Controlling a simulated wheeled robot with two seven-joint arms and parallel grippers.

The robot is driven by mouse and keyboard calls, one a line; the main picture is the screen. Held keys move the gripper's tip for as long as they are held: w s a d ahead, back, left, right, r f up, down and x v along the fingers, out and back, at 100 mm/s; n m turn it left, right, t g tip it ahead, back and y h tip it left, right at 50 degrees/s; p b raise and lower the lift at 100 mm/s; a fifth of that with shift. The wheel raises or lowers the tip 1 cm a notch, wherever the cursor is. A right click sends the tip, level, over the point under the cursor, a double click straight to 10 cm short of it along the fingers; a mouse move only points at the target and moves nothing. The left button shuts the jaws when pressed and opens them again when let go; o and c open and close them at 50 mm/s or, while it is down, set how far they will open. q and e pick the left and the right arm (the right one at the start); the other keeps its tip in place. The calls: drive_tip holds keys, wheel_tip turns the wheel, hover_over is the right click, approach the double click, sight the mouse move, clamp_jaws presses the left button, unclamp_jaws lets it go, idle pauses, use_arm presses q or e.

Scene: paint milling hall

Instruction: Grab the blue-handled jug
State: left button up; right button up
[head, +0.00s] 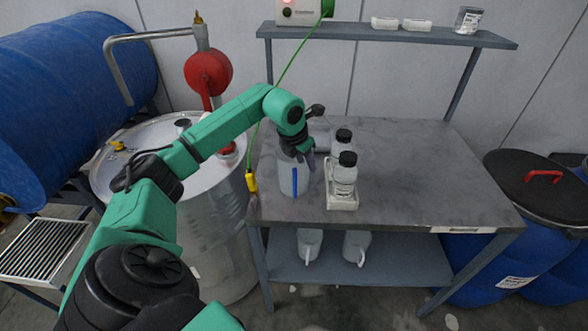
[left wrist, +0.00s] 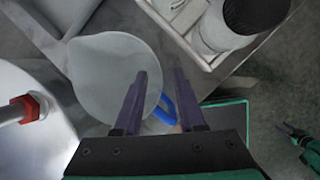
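The blue-handled jug (head: 286,176) is pale grey and stands upright near the front left of the metal table. Its blue handle (head: 295,182) faces the front. My left gripper (head: 308,160) is just above the jug and hides part of its top. In the left wrist view, the jug (left wrist: 100,75) is seen from above. The two purple fingers of my left gripper (left wrist: 160,73) are apart, with the blue handle (left wrist: 167,106) showing in the gap below them. Contact is not clear. My right gripper (left wrist: 290,131) is small at the right edge; its opening is unclear.
Two black-capped bottles (head: 344,172) stand in a white tray (head: 343,203) just right of the jug. A yellow tag (head: 251,181) hangs on a green cord at left. A steel drum (head: 215,215) stands left of the table (head: 425,190), whose right side is clear.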

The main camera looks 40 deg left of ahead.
use_arm(q)
drive_tip(key=shift+w+f, duration=0.3)
drive_tip(key=shift+f, duration=0.3)
clamp_jaws()
drive_tip(key=shift+r, duration=0.1)
idle(0.8)
